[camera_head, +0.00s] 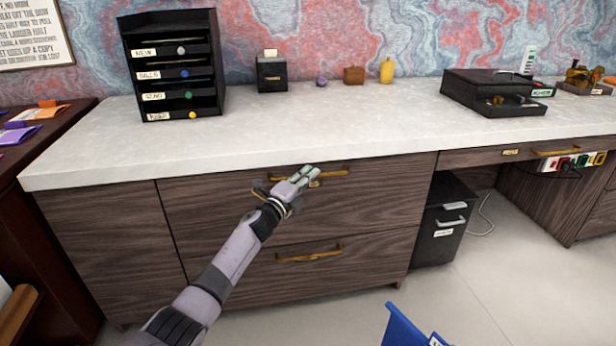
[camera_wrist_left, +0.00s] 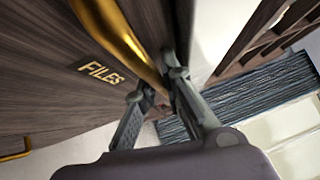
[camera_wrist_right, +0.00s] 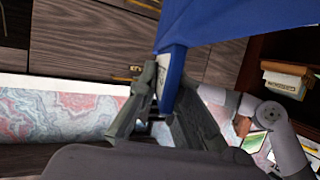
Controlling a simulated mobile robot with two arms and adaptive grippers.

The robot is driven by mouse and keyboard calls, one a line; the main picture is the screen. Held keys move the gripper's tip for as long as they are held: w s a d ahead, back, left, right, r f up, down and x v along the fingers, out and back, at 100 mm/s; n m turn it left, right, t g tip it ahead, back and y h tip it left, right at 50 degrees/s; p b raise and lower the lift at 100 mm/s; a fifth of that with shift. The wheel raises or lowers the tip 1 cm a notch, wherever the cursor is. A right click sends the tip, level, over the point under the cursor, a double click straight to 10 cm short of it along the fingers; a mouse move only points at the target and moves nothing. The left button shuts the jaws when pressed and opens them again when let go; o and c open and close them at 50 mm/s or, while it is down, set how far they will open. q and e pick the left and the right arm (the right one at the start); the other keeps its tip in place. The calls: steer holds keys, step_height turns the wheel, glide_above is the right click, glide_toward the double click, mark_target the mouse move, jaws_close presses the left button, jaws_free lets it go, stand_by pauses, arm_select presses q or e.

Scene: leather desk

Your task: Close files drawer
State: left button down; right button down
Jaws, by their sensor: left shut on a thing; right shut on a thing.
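The files drawer (camera_head: 230,205) is the upper wide wood drawer under the pale countertop. Its front looks flush or nearly flush with the cabinet; I cannot tell if a small gap is left. It has a brass bar handle (camera_head: 338,171), and the left wrist view shows its FILES label (camera_wrist_left: 101,74). My left gripper (camera_head: 308,176) is shut on this handle, near its middle; the handle passes between the fingers in the left wrist view (camera_wrist_left: 155,84). My right gripper (camera_wrist_right: 160,88) is shut on a blue folder (camera_wrist_right: 175,62), whose corner shows low in the head view (camera_head: 402,328).
A lower drawer with a brass handle (camera_head: 308,254) sits below. A black cabinet (camera_head: 440,225) stands to the right. A black letter tray (camera_head: 172,65) and small items stand on the countertop (camera_head: 290,128). The floor (camera_head: 500,280) at right is clear.

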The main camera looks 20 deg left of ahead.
arm_select(q)
steer(key=c, duration=1.7)
jaws_free()
steer(key=shift+w+a+r, duration=0.15)
steer(key=shift+a+r, duration=0.05)
steer(key=shift+a, duration=0.05)
arm_select(e)
steer(key=shift+w, duration=0.1)
arm_select(q)
steer(key=shift+s+a+f, duration=0.15)
steer(key=shift+s+f, duration=0.05)
steer(key=shift+s, duration=0.2)
steer(key=d+v, duration=0.1)
steer(key=v, duration=0.6)
steer(key=shift+s+a, duration=0.15)
steer(key=shift+a, duration=0.05)
